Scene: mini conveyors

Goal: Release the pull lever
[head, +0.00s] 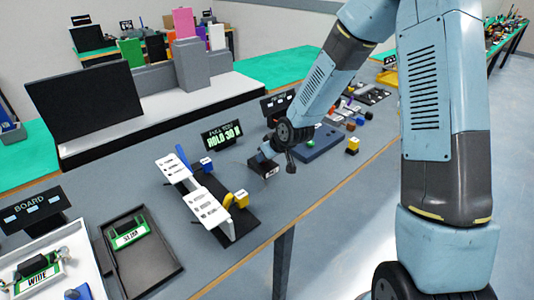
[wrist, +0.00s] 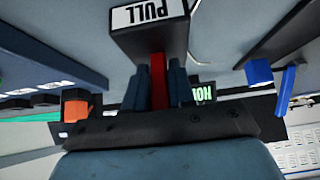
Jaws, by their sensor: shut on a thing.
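The pull lever (wrist: 158,66) is a narrow red bar that comes out of a dark box (wrist: 150,38) with a white PULL label, seen upside down in the wrist view. My gripper (wrist: 158,88) has one dark blue finger on each side of the red bar and is shut on it, close to the box. In the head view my gripper (head: 268,150) is at the dark lever box (head: 264,168) on the bench; the red bar is hidden there. A sign with green text reading HOLD 30 and a partly unclear unit (head: 221,135) stands left of the box.
A white slotted fixture (head: 208,210) with blue and yellow parts stands left of the lever box. A black tray (head: 150,265) and a white tray (head: 98,280) lie at the near left. A blue plate (head: 308,150) and small coloured blocks (head: 352,146) lie to the right.

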